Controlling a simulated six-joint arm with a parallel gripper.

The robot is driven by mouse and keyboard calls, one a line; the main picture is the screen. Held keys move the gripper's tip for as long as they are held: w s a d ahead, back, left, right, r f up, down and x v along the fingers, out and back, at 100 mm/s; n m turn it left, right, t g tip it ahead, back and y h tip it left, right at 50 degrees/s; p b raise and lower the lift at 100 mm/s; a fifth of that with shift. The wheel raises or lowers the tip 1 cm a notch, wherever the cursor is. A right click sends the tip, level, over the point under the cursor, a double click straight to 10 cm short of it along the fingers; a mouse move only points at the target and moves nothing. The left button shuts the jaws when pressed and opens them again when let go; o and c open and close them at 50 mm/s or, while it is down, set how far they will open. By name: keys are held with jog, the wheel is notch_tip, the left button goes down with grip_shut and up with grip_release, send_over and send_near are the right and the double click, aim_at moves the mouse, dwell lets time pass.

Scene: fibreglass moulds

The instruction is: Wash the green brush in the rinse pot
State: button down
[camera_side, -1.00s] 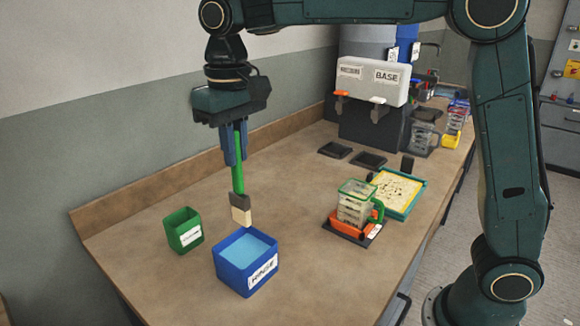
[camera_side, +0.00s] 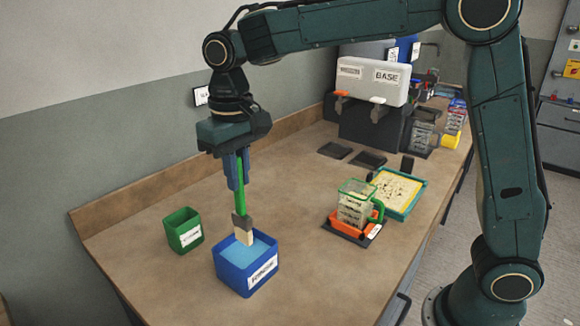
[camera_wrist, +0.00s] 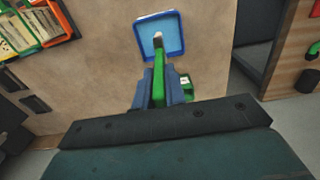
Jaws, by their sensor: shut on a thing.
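The green brush (camera_side: 240,184) hangs upright, bristles down, with its handle in my gripper (camera_side: 236,172). My gripper is shut on the handle. The blue rinse pot (camera_side: 234,276) stands on the bench and holds light blue liquid. The pale bristles (camera_side: 243,236) are at the pot's opening; I cannot tell how far the tip reaches into the liquid. In the wrist view the brush (camera_wrist: 158,75) points into the rinse pot (camera_wrist: 143,35), and my gripper (camera_wrist: 157,88) is around its handle.
An empty-looking green pot (camera_side: 184,232) stands left of the rinse pot. To the right are a clear jug with a green handle (camera_side: 354,204) on an orange-and-black base and a yellow panel in a teal tray (camera_side: 398,190). A BASE dispenser (camera_side: 372,82) stands behind.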

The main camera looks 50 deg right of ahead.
aim_at(240, 215)
jog(key=shift+f, duration=3.15)
jog(key=shift+a, duration=0.15)
